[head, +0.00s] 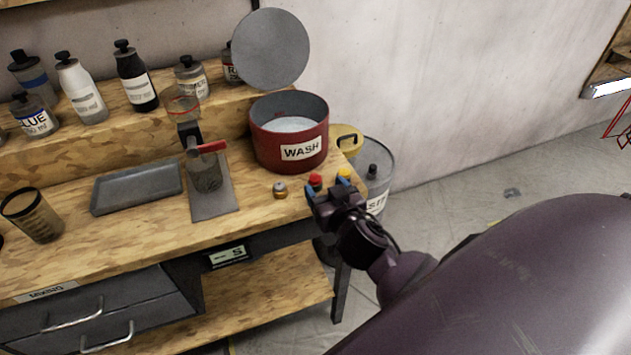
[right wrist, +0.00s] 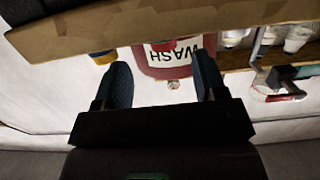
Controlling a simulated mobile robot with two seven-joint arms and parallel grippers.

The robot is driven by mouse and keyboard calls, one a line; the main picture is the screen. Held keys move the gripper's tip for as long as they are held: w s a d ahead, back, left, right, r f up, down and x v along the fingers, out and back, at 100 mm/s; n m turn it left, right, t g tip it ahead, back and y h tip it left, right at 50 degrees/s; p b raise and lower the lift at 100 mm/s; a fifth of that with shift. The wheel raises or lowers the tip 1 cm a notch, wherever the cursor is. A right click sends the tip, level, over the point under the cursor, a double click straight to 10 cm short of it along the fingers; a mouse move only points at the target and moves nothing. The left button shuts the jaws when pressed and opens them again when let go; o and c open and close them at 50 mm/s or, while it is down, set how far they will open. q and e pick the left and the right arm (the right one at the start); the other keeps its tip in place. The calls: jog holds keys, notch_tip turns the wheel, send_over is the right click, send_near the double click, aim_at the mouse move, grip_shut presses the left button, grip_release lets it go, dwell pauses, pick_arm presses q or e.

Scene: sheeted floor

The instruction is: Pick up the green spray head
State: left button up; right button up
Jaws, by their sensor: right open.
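I cannot make out a green spray head in either view. My right gripper (head: 327,190) is at the bench's right front corner, open, with its two dark blue fingers apart in the right wrist view (right wrist: 163,82). Nothing shows held between them. A red-topped piece (head: 315,180) and a yellow-topped piece (head: 344,174) show right at the fingers, which partly hide that corner. My left gripper is not in view.
A red WASH tub (head: 265,152) stands behind the gripper. A small brass-coloured piece (head: 280,189) sits on the bench to its left. A grey tray (head: 110,207), a stand with a cup (head: 205,174) and several bottles are farther left. A drum (head: 375,165) stands beyond the bench end.

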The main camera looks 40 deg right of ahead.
aim_at(316, 179)
jog(key=x, duration=0.4)
jog(key=shift+w+a+r, duration=0.1)
jog(key=shift+w+a, duration=0.1)
jog(key=shift+w, duration=0.15)
jog(key=shift+w+d, duration=0.1)
jog(key=shift+w, duration=0.2)
